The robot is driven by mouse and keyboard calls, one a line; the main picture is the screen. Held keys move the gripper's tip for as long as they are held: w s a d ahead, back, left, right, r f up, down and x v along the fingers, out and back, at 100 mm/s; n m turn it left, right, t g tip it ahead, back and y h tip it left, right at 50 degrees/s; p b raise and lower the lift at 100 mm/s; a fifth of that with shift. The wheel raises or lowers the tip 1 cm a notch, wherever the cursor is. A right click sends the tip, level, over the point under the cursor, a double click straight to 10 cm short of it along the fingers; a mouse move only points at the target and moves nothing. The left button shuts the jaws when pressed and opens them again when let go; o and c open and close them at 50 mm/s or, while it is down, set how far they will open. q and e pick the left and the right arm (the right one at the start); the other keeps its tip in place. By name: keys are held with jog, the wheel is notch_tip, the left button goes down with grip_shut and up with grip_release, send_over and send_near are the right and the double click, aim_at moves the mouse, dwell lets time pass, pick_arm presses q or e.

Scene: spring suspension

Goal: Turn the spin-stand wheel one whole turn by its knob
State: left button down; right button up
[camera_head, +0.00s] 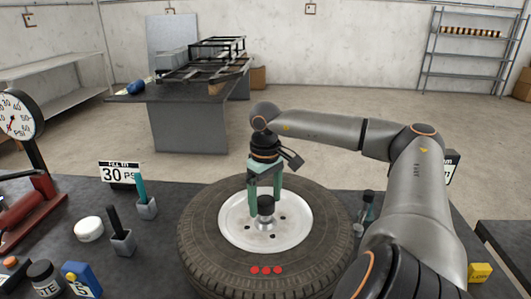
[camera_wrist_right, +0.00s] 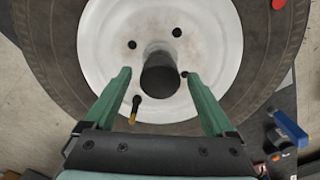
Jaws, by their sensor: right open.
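The spin-stand wheel lies flat on the dark bench, a black tire (camera_head: 205,250) around a white rim (camera_head: 240,225). A black knob (camera_head: 266,204) stands on a grey metal base at the rim's middle. My right gripper (camera_head: 265,196) is open above the rim, its green fingers pointing down close to the knob. In the right wrist view the knob (camera_wrist_right: 160,76) shows between the open fingertips (camera_wrist_right: 157,80); I cannot tell whether they touch it. A small valve stem (camera_wrist_right: 135,105) shows near the left finger. Red dots (camera_head: 267,270) mark the tire's near side. My left gripper is out of view.
Left of the tire are cups holding tools (camera_head: 122,242), a white round tub (camera_head: 88,229), a dark jar (camera_head: 44,278), a blue item (camera_head: 80,280) and a pressure gauge (camera_head: 14,118). A "30 PSI" sign (camera_head: 118,172) stands behind. A yellow box (camera_head: 480,272) sits at right.

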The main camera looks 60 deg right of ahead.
jog(key=shift+r, duration=0.15)
jog(key=shift+r, duration=0.35)
notch_tip(320, 180, up, 12)
jog(key=p, duration=0.4)
jog(key=shift+f, duration=0.25)
